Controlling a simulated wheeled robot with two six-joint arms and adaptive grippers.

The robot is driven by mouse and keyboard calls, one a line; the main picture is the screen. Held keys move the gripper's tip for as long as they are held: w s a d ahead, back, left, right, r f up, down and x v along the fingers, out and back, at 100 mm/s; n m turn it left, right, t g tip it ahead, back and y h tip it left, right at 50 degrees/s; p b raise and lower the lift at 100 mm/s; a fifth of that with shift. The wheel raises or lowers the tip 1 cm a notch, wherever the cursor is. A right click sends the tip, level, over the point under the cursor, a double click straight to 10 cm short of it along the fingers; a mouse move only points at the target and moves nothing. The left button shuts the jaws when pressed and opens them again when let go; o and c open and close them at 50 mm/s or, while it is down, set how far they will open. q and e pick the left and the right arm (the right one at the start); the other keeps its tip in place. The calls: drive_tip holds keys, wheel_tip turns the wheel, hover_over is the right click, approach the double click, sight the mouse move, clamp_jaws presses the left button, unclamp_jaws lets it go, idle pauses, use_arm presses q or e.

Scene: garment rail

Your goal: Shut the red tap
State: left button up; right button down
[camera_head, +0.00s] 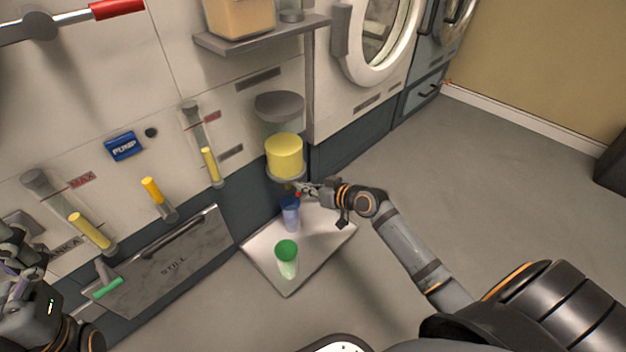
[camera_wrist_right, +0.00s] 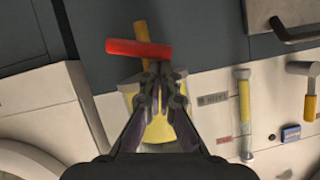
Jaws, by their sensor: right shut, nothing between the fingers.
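The red tap is a small red bar handle (camera_wrist_right: 138,49) across a yellow spout (camera_wrist_right: 142,30) in the right wrist view. In the head view it is a tiny red spot (camera_head: 298,194) below the yellow-filled tank (camera_head: 284,156). My right gripper (camera_head: 308,188) is shut and empty beside the tap. In the wrist view its fingertips (camera_wrist_right: 160,68) are right at the red bar's right half; I cannot tell whether they touch. My left gripper (camera_head: 18,250) is at the left edge, partly cut off, its jaws unclear.
A blue cup (camera_head: 290,212) stands below the tap on a white tray (camera_head: 330,238), with a green cup (camera_head: 286,256) in front. The wall has a yellow lever (camera_head: 152,190), a green handle (camera_head: 108,288), gauge tubes and a shelf (camera_head: 262,37).

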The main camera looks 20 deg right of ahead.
drive_tip(key=shift+s+a+f+n+h+p, duration=0.15)
drive_tip(key=shift+a+f+n+h+p, duration=0.05)
drive_tip(key=shift+a+n+h+p, duration=0.25)
drive_tip(key=shift+f, duration=0.1)
idle(0.4)
